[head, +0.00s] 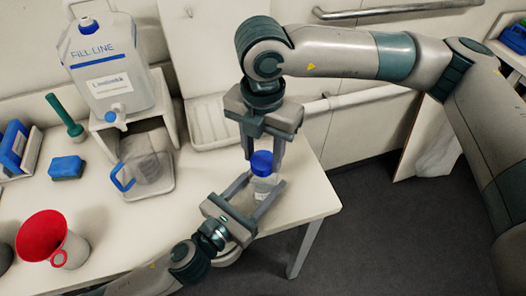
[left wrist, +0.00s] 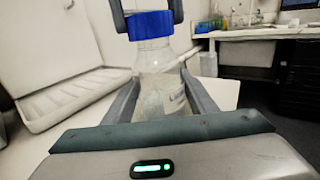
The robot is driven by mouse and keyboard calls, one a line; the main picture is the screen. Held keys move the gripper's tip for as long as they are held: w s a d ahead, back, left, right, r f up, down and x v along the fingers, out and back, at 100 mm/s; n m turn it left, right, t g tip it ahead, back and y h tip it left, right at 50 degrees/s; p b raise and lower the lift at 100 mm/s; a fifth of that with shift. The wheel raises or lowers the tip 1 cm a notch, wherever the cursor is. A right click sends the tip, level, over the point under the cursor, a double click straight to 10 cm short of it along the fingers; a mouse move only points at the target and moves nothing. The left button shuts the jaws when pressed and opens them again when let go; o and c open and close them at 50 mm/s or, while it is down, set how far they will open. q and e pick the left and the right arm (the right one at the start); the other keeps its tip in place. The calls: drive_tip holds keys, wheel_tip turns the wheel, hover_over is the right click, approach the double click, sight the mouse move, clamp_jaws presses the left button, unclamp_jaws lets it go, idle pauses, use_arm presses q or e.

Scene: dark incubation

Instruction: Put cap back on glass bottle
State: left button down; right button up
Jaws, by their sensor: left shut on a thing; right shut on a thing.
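A clear glass bottle (head: 262,188) stands upright between the fingers of my left gripper (head: 258,194), which is shut on its body. The bottle (left wrist: 163,80) also shows in the left wrist view, with a label on its right side. The blue cap (head: 262,163) is at the top of the bottle's neck, and it shows in the left wrist view (left wrist: 150,25). My right gripper (head: 263,153) comes down from above and is shut on the cap, one finger on each side. I cannot tell whether the cap is threaded on.
The white table (head: 200,215) has its right edge (head: 325,195) close to the bottle.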

drive_tip(key=m, duration=0.7)
drive_tip(key=o, duration=1)
drive_tip(key=shift+r, duration=2.25)
drive_tip(key=shift+c, duration=0.4)
